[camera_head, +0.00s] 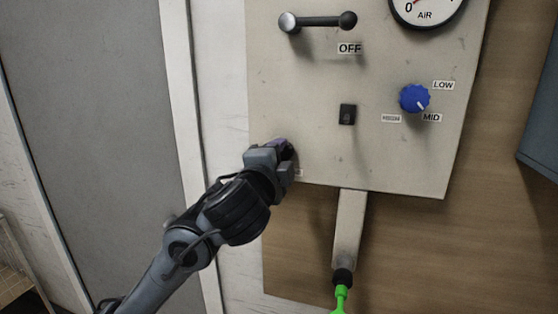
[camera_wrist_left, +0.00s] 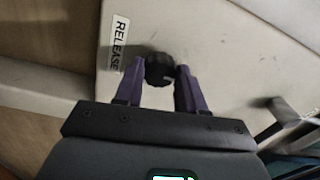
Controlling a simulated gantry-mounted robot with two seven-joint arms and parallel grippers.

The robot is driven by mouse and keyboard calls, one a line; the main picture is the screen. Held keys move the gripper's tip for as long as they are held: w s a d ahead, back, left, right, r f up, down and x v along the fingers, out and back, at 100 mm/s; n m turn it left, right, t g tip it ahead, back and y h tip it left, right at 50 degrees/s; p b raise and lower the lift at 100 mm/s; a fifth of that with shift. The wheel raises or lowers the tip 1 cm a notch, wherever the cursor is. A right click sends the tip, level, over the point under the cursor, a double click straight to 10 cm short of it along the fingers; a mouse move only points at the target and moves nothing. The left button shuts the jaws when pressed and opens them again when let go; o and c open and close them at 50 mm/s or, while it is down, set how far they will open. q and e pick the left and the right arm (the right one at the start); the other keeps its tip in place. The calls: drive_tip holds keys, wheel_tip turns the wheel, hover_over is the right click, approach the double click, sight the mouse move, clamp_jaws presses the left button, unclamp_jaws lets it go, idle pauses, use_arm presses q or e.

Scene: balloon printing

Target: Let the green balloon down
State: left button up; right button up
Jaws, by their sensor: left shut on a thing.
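The green balloon (camera_head: 340,298) hangs limp and narrow from a black nozzle (camera_head: 342,276) below the panel; its lower part is cut off by the picture's edge. My left gripper (camera_head: 284,148) is at the lower left corner of the control panel (camera_head: 300,90). In the left wrist view its two purple fingers (camera_wrist_left: 160,80) are shut on a small black knob (camera_wrist_left: 160,68), one finger on each side. A RELEASE label (camera_wrist_left: 120,44) is beside the knob. My right gripper is in neither view.
The panel also carries a lever (camera_head: 318,20) above an OFF label, a black rocker switch (camera_head: 347,114), a blue dial (camera_head: 414,98) with its mark near MID, and an air gauge (camera_head: 426,8) partly cut off. A grey door (camera_head: 90,120) stands at left.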

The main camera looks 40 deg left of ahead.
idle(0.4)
use_arm(q)
drive_tip(key=o, duration=1.1)
drive_tip(key=shift+c, duration=0.2)
drive_tip(key=shift+s, duration=0.1)
drive_tip(key=v, duration=1)
drive_tip(key=shift+s+d, duration=0.15)
drive_tip(key=shift+s, duration=0.15)
drive_tip(key=shift+f, duration=0.1)
